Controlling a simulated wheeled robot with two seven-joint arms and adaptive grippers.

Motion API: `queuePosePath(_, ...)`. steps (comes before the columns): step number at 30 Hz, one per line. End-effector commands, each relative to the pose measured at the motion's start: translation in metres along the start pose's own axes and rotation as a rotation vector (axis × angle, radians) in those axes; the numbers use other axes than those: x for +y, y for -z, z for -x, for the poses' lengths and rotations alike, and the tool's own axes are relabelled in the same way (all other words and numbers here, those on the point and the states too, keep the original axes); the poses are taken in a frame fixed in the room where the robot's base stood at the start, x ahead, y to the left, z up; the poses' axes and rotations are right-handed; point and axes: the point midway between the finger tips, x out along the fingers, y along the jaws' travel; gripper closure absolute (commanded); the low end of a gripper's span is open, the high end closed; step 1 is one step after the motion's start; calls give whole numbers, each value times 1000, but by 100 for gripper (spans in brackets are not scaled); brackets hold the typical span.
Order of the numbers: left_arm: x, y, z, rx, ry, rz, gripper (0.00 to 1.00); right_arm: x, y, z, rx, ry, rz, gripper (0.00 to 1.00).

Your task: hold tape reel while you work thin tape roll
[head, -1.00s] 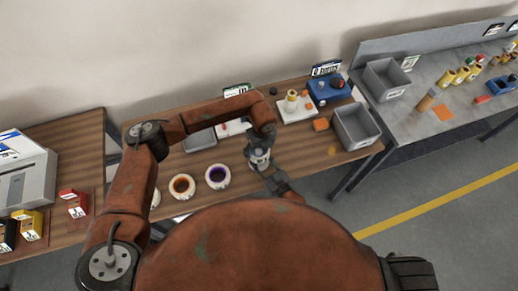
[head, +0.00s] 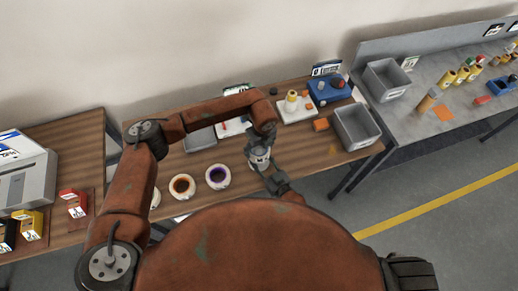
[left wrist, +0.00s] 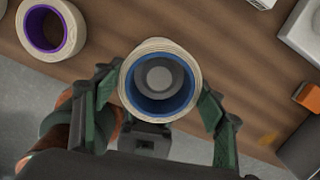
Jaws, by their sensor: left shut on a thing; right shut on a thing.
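A pale tape reel with a blue core (left wrist: 185,98) shows in the left wrist view between the fingers of my left gripper (left wrist: 160,92). The fingers press on it from both sides. A grey round piece (left wrist: 159,75) shows inside its core. In the head view the reel (head: 259,164) is under my left gripper (head: 259,151), over the front part of the wooden table. My right gripper (head: 273,179) is at the reel's near right side; its fingertips and what it grips are hard to make out. I cannot tell which piece is the thin tape roll.
A purple-cored roll (head: 218,187) and an orange-cored roll (head: 182,196) stand to the left on the table. A grey bin (head: 356,140), a blue box (head: 328,94) and an orange block (head: 321,125) are to the right. Bare wood lies between.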

Motion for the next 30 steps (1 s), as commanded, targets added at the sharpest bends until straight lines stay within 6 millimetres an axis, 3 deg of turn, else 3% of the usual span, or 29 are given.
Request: queuePosePath(30, 0, -5, 36, -1, 3, 2, 68, 0, 0, 0, 0, 0, 0, 100)
